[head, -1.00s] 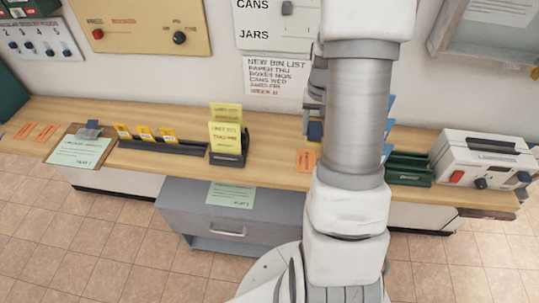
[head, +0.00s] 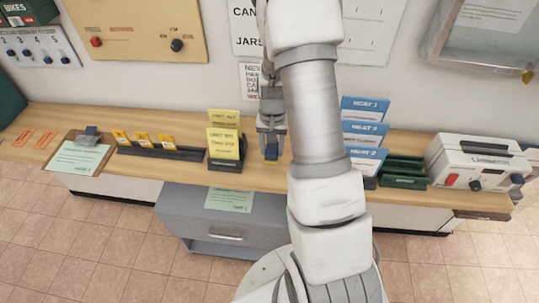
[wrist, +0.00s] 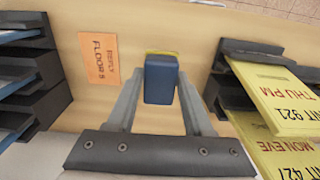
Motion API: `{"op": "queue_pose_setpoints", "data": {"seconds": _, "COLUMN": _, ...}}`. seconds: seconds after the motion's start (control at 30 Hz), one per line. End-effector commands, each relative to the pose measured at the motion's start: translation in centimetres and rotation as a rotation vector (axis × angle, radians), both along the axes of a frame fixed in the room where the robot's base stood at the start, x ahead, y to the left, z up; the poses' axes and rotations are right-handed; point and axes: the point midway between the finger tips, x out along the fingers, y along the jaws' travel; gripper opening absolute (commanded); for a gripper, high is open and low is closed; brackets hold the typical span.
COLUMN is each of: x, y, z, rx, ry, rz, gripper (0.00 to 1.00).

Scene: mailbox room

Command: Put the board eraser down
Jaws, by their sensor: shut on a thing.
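The board eraser is a small dark blue block (wrist: 161,82) with a thin yellow edge at its far end. My gripper (wrist: 160,92) is shut on it, one grey finger on each side, in the wrist view. In the head view my gripper (head: 271,140) points down over the wooden counter (head: 268,181), with the eraser (head: 271,153) at its tips. It is between the yellow cards on the left and the blue cards on the right. I cannot tell whether the eraser touches the counter.
A rack of yellow cards (head: 225,143) stands close left of my gripper. Blue cards (head: 364,131) stand right, beside green trays (head: 404,172) and a white box (head: 480,163). An orange card (wrist: 99,58) lies flat near the eraser. Some bare counter shows around it.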

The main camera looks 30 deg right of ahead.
Motion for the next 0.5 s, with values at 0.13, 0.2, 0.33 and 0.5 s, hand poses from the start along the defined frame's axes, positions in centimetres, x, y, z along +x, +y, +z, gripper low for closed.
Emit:
{"op": "queue_pose_setpoints", "data": {"seconds": 0.13, "x": 0.3, "y": 0.7, "z": -0.6, "rx": 0.000, "ry": 0.000, "rz": -0.001, "gripper": 0.07}}
{"op": "queue_pose_setpoints", "data": {"seconds": 0.2, "x": 0.3, "y": 0.7, "z": -1.0, "rx": 0.000, "ry": 0.002, "rz": -0.002, "gripper": 0.07}}
{"op": "queue_pose_setpoints", "data": {"seconds": 0.33, "x": 0.2, "y": 0.6, "z": -2.5, "rx": 0.001, "ry": 0.004, "rz": -0.003, "gripper": 0.07}}
{"op": "queue_pose_setpoints", "data": {"seconds": 0.5, "x": 0.3, "y": 0.7, "z": -4.1, "rx": 0.001, "ry": 0.001, "rz": -0.002, "gripper": 0.07}}
